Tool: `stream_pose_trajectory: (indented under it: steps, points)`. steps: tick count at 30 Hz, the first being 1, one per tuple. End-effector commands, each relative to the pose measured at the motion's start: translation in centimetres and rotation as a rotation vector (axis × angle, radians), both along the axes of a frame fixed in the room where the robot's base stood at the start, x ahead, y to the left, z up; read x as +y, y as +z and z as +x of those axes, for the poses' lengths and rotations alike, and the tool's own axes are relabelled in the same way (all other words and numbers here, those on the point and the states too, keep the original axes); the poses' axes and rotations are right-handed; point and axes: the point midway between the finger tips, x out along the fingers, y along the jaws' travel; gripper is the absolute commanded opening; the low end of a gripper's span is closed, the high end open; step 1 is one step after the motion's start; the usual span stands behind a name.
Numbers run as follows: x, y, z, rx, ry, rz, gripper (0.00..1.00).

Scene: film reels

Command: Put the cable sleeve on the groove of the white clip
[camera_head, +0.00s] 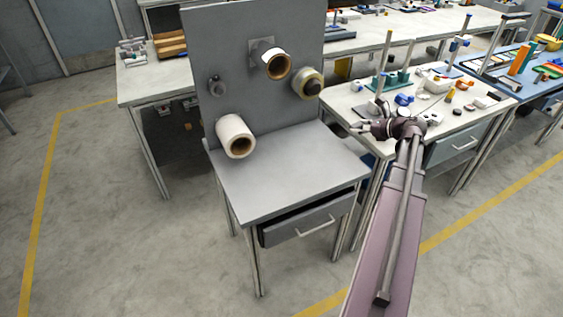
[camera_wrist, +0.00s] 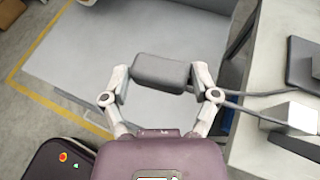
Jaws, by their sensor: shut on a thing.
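In the wrist view, my gripper (camera_wrist: 160,76) is shut on a dark grey, rounded block, which looks like the cable sleeve (camera_wrist: 160,70). The sleeve lies crosswise between the two fingertips, held in the air. Dark cable (camera_wrist: 245,93) runs from the gripper area to the right. A white block (camera_wrist: 288,118) at the right edge, on the pale bench, may be the white clip; a cable strand reaches it. Its groove cannot be made out. In the head view, my gripper (camera_head: 366,128) is small, at the left edge of the cluttered bench; the sleeve is hard to tell there.
A grey table (camera_head: 285,175) with an upright panel (camera_head: 237,105) bearing several reels stands left of my arm. Its drawer (camera_head: 305,222) is slightly open. The pale bench (camera_wrist: 257,112) carries a dark plate (camera_wrist: 302,62). A gap separates table and bench.

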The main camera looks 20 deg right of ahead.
Motion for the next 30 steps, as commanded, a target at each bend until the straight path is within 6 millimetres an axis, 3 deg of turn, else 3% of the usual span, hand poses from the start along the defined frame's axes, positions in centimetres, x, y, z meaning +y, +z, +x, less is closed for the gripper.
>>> stream_pose_trajectory:
  steps: [1,18,24,30]
  points:
    - [0.8,-1.8,0.5,0.0,0.0,0.0,0.31]
    - [7.6,-10.9,5.5,-0.001,-0.02,0.004,0.31]
    - [9.6,-13.2,6.7,-0.004,-0.025,0.005,0.31]
    - [10.7,-14.2,7.3,-0.005,-0.029,0.006,0.31]
